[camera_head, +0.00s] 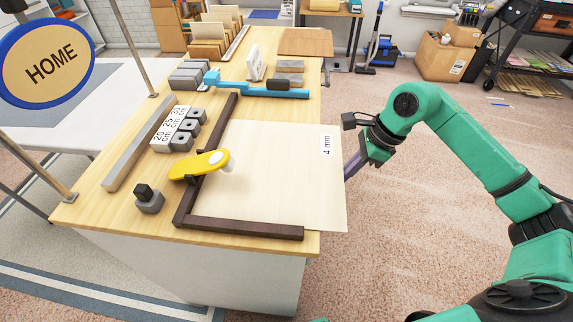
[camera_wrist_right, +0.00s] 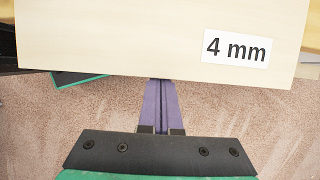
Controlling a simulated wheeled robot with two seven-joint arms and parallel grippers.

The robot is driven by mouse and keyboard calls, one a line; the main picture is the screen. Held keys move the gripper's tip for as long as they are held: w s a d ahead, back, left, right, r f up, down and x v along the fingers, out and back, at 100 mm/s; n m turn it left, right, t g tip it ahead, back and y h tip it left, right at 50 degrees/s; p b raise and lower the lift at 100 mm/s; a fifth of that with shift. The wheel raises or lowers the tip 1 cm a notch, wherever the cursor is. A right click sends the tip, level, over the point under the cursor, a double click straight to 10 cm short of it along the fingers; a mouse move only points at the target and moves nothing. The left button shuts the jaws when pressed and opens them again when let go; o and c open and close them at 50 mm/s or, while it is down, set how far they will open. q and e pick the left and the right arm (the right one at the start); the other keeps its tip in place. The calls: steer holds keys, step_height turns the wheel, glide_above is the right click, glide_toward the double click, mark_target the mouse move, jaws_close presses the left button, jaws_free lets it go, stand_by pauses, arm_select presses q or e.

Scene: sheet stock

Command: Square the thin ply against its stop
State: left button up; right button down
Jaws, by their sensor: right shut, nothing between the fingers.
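The thin ply (camera_head: 275,185), a pale sheet labelled "4 mm", lies on the table with its right side overhanging the table edge. A dark brown L-shaped stop (camera_head: 240,227) runs along its left and front sides; I cannot tell whether the ply touches it all along. A yellow clamp arm (camera_head: 200,164) with a white pad reaches over the ply's left part. My right gripper (camera_head: 352,167) is shut and empty, beside the ply's right edge. In the right wrist view, its purple fingers (camera_wrist_right: 161,84) meet the edge of the ply (camera_wrist_right: 150,35); contact is unclear. My left gripper is out of view.
Grey length blocks (camera_head: 187,130) and a long grey bar (camera_head: 140,145) lie left of the stop. A small dark-knobbed block (camera_head: 149,198) stands at front left. A blue tool (camera_head: 255,88) lies behind. Open floor lies right of the table (camera_head: 200,237).

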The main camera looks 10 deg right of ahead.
steer(key=d+b, duration=0.1)
steer(key=s+d+b, duration=0.1)
steer(key=d, duration=0.1)
steer(key=shift+s+d+b, duration=0.1)
steer(key=shift+d+b, duration=0.1)
steer(key=shift+b, duration=0.2)
steer(key=s+d+r, duration=0.1)
steer(key=d+r, duration=0.2)
steer(key=r, duration=0.2)
steer(key=shift+s+d+b, duration=0.2)
steer(key=shift+d+b, duration=0.1)
steer(key=shift+d, duration=0.1)
